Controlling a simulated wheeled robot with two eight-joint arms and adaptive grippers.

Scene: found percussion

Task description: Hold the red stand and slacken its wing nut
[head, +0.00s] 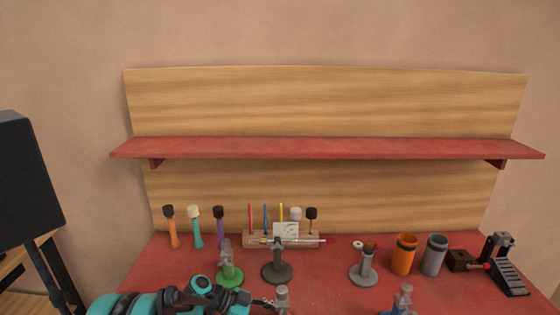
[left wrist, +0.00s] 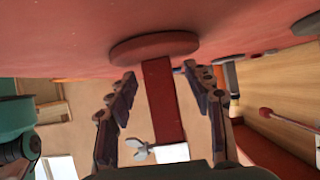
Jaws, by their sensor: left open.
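The red stand shows in the left wrist view, upside down in the picture, with a round red base (left wrist: 153,47) on the red table and a flat red post (left wrist: 162,100). A pale collar (left wrist: 172,153) sits on the post, with a light grey wing nut (left wrist: 137,148) at its side. My left gripper (left wrist: 157,82) is open, one finger on each side of the post, with gaps visible. In the head view only the stand's pale top (head: 282,297) shows at the bottom edge, beside my left gripper (head: 264,304); its base is out of frame. My right gripper is out of view.
A green-based stand (head: 229,274), a dark stand (head: 278,268) with a rod and a grey stand (head: 363,270) stand behind. A blue-based stand (head: 404,298) is to the right. Cups (head: 404,254), a pedal (head: 503,265) and mallets (head: 195,228) line the back, below a red shelf (head: 325,148).

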